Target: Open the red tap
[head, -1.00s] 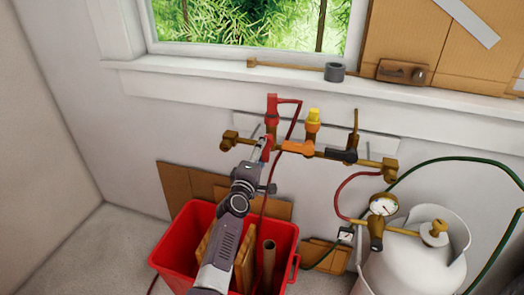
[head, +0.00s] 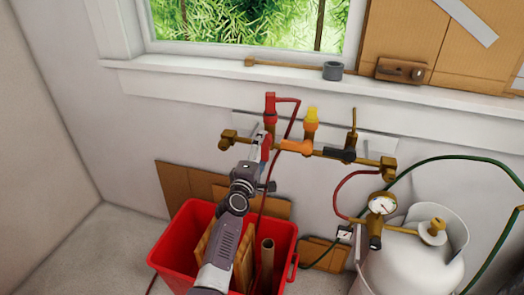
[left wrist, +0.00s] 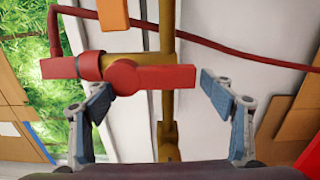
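The red tap's lever handle (left wrist: 140,77) fills the middle of the left wrist view, lying across the brass pipe (left wrist: 168,105) and in line with its red hose fitting. In the head view the handle (head: 265,149) shows just below the red fitting (head: 270,108), partly covered by my left gripper (head: 258,146). My left gripper also shows in the left wrist view (left wrist: 160,98), open, with one finger on each side of the handle. The left finger appears close to the handle's pivot end; contact cannot be told. A clear gap shows on the right. My right gripper is out of view.
An orange tap handle (head: 296,147) and a black one (head: 340,155) sit along the same brass manifold. A yellow-topped fitting (head: 311,118) rises between them. A red bin (head: 174,246) stands below my left arm. A white gas cylinder (head: 410,268) with a gauge (head: 382,205) stands right.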

